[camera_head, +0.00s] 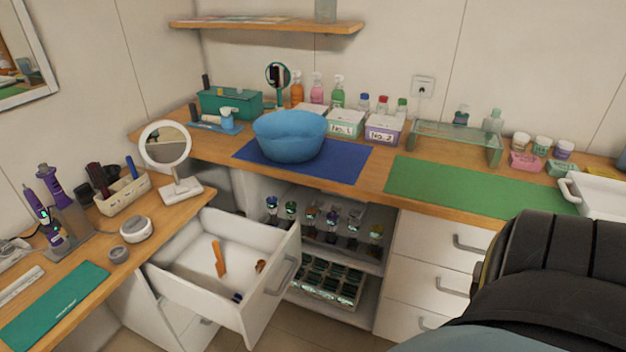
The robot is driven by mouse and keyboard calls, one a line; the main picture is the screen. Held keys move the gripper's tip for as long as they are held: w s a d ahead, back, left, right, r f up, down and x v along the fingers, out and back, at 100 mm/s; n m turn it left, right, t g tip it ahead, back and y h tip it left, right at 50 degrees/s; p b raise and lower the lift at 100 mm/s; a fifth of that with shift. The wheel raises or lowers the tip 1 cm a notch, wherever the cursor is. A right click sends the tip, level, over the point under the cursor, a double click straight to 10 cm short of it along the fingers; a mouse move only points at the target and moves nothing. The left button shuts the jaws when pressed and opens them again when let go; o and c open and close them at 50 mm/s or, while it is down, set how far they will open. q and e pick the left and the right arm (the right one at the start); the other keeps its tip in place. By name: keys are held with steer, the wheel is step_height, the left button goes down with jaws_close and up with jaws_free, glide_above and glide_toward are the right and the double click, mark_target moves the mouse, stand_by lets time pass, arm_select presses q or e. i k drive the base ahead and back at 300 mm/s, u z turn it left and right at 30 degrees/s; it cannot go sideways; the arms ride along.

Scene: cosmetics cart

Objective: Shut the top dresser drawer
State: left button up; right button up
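The white dresser drawer (190,298) at the left is pulled well out from under the left counter. It has a grey bar handle (281,275) on its front. Inside lie an orange item (218,258) and a few small items. Part of another white drawer front (202,333) shows below it. Neither of my grippers is in view. A large dark part of my own body fills the lower right and hides part of the right drawers and counter.
The left counter holds a round mirror (165,148), a basket (124,194) and a green mat (54,304). A blue bowl (290,136) sits on a blue mat (345,163) on the back counter. Closed drawers (432,262) stand right of open shelves with bottles. Some floor shows before the shelves.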

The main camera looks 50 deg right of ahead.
mark_target(183, 271)
steer(key=z, duration=0.8)
steer(key=i, duration=0.35)
steer(key=z, duration=0.25)
